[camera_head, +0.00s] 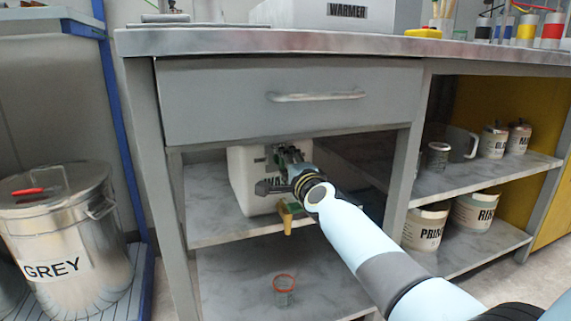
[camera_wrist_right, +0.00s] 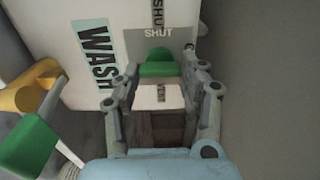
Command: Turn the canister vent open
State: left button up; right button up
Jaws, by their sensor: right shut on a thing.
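The white canister (camera_head: 240,175) stands on the shelf under the drawer; in the right wrist view its white face (camera_wrist_right: 75,50) carries the word WASH. In that view a green vent piece (camera_wrist_right: 158,63) sits between my right gripper's fingertips (camera_wrist_right: 158,78), below a grey label (camera_wrist_right: 140,42) reading SHUT. A white tag (camera_wrist_right: 160,97) with partly readable lettering lies between the fingers. My right gripper (camera_head: 290,160) reaches in front of the canister and is shut on the vent. The canister's yellow tap (camera_head: 287,218) has a green handle (camera_wrist_right: 30,147). My left gripper is out of view.
The drawer (camera_head: 290,115) and counter edge (camera_head: 300,42) are above my right arm. A red-rimmed cup (camera_head: 284,290) stands on the lower shelf below the tap. A GREY bin (camera_head: 70,230) stands at left.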

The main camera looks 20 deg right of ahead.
jog(key=shift+f, duration=0.1)
dwell(0.4)
jog(key=o, duration=1)
jog(key=shift+o, duration=0.8)
jog(key=shift+s, duration=0.15)
jog(key=s, duration=1.1)
jog(key=shift+s+d, duration=0.25)
jog(key=shift+s, duration=0.15)
